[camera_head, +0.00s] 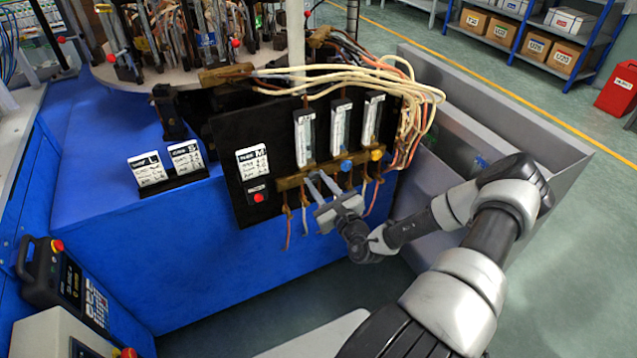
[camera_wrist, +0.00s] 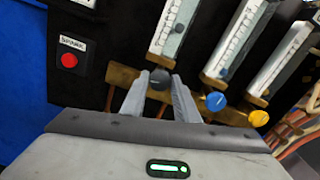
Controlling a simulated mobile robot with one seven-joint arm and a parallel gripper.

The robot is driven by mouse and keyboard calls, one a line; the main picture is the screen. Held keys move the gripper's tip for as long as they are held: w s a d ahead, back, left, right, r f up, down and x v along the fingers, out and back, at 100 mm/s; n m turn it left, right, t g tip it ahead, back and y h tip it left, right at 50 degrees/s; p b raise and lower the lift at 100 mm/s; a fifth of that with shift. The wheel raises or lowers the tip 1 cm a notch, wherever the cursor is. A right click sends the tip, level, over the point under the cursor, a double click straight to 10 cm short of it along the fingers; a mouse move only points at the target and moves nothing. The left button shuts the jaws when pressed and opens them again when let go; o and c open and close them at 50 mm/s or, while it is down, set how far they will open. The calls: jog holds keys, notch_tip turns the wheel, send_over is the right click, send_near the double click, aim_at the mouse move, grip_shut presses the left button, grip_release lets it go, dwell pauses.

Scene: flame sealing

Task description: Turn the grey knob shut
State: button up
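The grey knob (camera_wrist: 159,79) is dark and round, on the brass manifold bar below the leftmost flow meter. In the wrist view it sits between the tips of my gripper (camera_wrist: 160,77), one finger to each side. Narrow gaps seem to show beside it; contact cannot be made out clearly. In the head view my gripper (camera_head: 319,178) reaches the brass bar (camera_head: 290,183) from below, and its fingers hide the grey knob. The leftmost flow meter (camera_head: 305,138) stands upright above it.
To the right on the same bar are a blue knob (camera_head: 346,165) and a yellow knob (camera_head: 377,155). A red button (camera_head: 258,197) is on the black panel to the left. Loose hoses (camera_head: 420,95) hang at the panel's right. A grey bin wall (camera_head: 520,110) stands behind my arm.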

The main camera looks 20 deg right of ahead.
jog(key=shift+r+m+p, duration=0.1)
jog(key=shift+m+p, duration=0.2)
jog(key=shift+p, duration=0.1)
